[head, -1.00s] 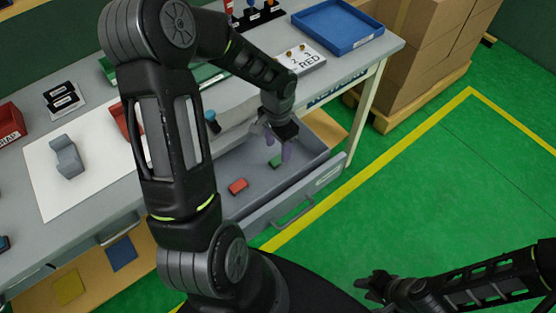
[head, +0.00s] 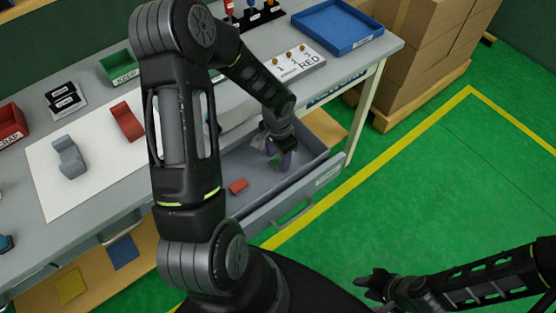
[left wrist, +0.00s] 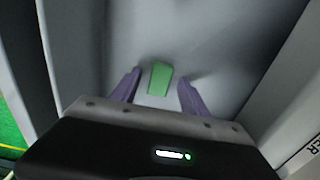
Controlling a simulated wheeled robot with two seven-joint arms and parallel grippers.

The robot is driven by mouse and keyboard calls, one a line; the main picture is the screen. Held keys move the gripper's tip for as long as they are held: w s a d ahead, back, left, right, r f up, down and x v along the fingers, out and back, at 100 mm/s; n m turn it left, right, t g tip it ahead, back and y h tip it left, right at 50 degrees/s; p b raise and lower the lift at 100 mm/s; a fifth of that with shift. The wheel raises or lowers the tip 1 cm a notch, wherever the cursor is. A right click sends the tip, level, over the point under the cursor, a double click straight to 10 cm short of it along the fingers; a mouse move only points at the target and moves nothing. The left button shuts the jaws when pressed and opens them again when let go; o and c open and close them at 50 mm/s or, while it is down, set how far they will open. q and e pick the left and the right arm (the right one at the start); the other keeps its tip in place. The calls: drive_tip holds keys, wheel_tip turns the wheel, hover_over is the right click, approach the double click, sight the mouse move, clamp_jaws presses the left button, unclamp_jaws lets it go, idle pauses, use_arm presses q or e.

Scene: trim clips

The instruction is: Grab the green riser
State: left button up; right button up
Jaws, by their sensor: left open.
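The green riser (left wrist: 160,80) is a small green block lying on the grey floor of the open drawer (head: 300,188). In the left wrist view it lies between the two purple fingertips of my left gripper (left wrist: 159,77), with a gap on each side. My left gripper, also in the head view (head: 281,160), is open, reaching down into the drawer. It hides most of the riser there. My right gripper (head: 372,286) is at the lower right over the floor, far from the drawer; its finger gap is unclear.
A red block (head: 238,186) lies in the drawer, left of my left gripper. The drawer walls stand close around. On the bench above are a blue tray (head: 374,42), a white numbered board (head: 312,64), a green bin (head: 121,77) and grey and red clips on a white sheet (head: 100,175).

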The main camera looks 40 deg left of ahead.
sight(278, 159)
use_arm(q)
drive_tip(key=shift+c, duration=0.4)
clamp_jaws()
wheel_tip(278, 159, up, 10)
drive_tip(key=b, duration=0.1)
idle(0.6)
idle(0.5)
